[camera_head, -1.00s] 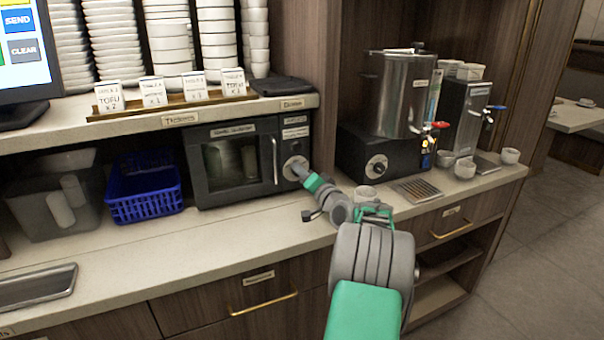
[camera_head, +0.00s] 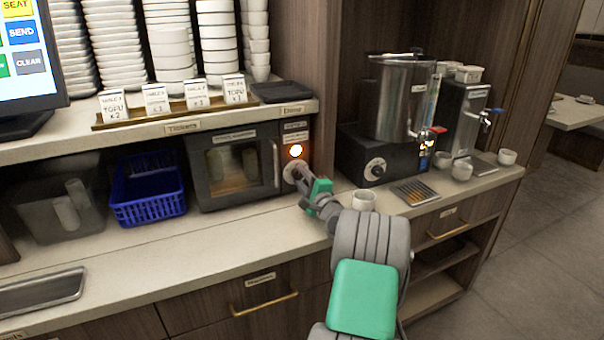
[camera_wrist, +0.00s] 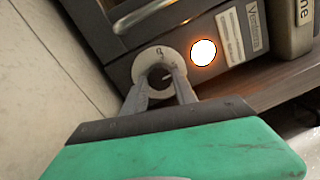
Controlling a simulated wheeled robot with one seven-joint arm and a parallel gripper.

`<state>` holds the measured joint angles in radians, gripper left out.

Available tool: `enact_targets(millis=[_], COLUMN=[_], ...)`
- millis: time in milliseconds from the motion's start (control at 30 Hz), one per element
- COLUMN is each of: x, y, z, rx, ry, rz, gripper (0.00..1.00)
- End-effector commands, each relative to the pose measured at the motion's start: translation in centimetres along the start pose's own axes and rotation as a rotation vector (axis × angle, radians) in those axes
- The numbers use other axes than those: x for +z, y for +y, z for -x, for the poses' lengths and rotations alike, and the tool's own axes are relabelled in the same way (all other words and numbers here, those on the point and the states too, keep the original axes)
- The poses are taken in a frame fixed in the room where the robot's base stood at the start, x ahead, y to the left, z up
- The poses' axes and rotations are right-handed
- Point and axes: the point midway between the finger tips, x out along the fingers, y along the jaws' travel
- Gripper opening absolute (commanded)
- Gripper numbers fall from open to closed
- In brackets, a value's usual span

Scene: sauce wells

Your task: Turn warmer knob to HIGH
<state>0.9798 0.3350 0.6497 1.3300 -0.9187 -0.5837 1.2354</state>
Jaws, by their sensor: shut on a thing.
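The warmer (camera_head: 213,182) is a dark box with a glass door and a vertical handle, standing under the shelf. Its round knob (camera_head: 288,169) is on the right-hand panel, partly hidden by my gripper (camera_head: 297,177). In the wrist view the pale dial plate (camera_wrist: 160,54) surrounds the knob's dark middle, and the two fingers of my gripper (camera_wrist: 161,83) are shut on the knob from both sides. The dial markings are too small to read.
A blue basket (camera_head: 148,198) stands left of the warmer. A steel urn (camera_head: 400,100) on a black base and a white cup (camera_head: 363,200) are to the right. A shelf edge (camera_head: 200,122) runs above the warmer.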

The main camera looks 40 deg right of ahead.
Motion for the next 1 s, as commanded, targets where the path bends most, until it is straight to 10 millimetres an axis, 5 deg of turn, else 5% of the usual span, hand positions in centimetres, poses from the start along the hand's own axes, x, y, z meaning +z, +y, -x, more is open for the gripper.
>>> enact_targets(millis=[1000], x=[0.35], y=[0.1], z=[0.0], rx=[-0.04], ry=[0.049], rz=[-0.892], gripper=[0.0])
